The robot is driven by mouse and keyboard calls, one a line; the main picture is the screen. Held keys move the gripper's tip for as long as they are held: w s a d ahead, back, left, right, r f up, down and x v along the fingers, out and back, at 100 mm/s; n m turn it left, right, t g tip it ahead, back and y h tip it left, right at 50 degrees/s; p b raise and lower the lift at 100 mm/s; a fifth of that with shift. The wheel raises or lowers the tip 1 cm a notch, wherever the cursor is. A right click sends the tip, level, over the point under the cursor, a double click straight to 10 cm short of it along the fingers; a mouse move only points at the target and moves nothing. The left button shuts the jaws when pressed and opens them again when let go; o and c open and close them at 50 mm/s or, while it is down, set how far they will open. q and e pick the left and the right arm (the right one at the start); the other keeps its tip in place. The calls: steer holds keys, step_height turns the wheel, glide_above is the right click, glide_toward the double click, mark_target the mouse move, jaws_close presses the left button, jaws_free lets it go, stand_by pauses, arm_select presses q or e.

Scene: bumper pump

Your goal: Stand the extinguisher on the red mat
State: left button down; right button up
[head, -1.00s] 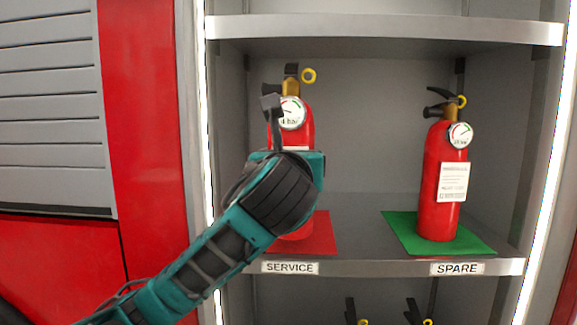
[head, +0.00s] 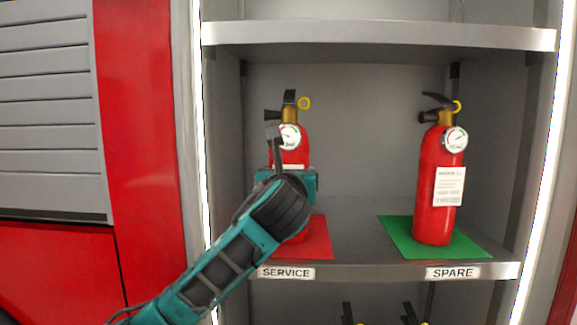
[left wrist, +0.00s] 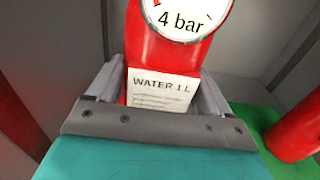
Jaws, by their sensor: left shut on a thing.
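The held extinguisher (head: 297,155) is red with a brass neck, black handle, yellow ring and round gauge. It is upright over the red mat (head: 318,243), above the SERVICE label. Its base is mostly hidden behind my arm; it looks at or very near the mat, but I cannot tell whether it touches. My left gripper (head: 287,174) is shut on its body. In the left wrist view the fingers (left wrist: 158,92) lie on both sides of the extinguisher (left wrist: 165,48), around its WATER label, below the gauge reading 4 bar. My right gripper is not in view.
A second red extinguisher (head: 437,190) stands on a green mat (head: 397,230) at the right, above the SPARE label (head: 453,273). An upper shelf (head: 380,35) is overhead. The left cabinet wall is close to my gripper. More extinguisher tops show below the shelf.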

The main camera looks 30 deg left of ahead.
arm_select(q)
steer(key=shift+s+r, duration=0.1)
steer(key=shift+r, duration=0.2)
steer(key=shift+c, duration=1.5)
jaws_free()
steer(key=shift+f, duration=0.35)
steer(key=o, duration=0.3)
steer(key=shift+r, duration=0.1)
steer(key=v, duration=1.2)
steer(key=shift+d, duration=0.1)
